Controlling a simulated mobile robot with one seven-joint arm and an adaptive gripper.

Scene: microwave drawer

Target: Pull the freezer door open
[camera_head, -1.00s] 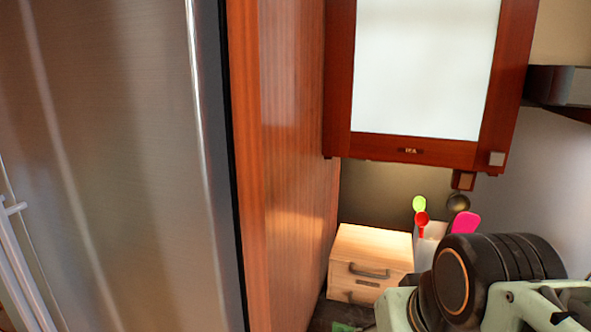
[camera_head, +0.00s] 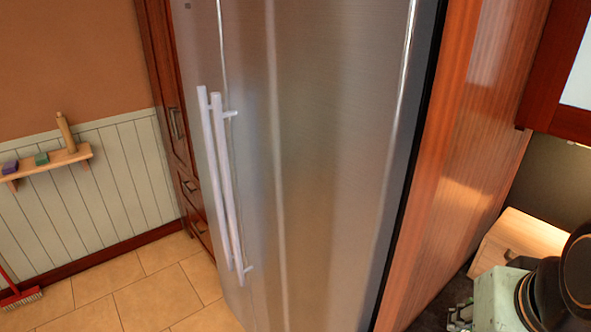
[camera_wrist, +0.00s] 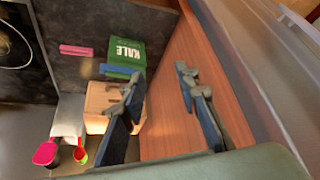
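The steel fridge-freezer (camera_head: 330,150) stands in the middle of the head view, its doors shut. Two long upright handles stand side by side near the door seam, a left handle (camera_head: 211,190) and a right handle (camera_head: 226,190). Which door is the freezer cannot be told for sure. In the wrist view my gripper (camera_wrist: 158,95) is open and empty, its two fingers apart in front of the wooden side panel (camera_wrist: 175,110). In the head view my gripper (camera_head: 460,318) shows only in part at the lower right, well away from the handles.
A wooden box (camera_head: 515,240) stands on the counter at the right; a green KALE pack (camera_wrist: 125,53) and utensils (camera_wrist: 50,150) show in the wrist view. A shelf (camera_head: 45,165) and a red broom (camera_head: 18,295) are at the left. Tiled floor is clear before the fridge.

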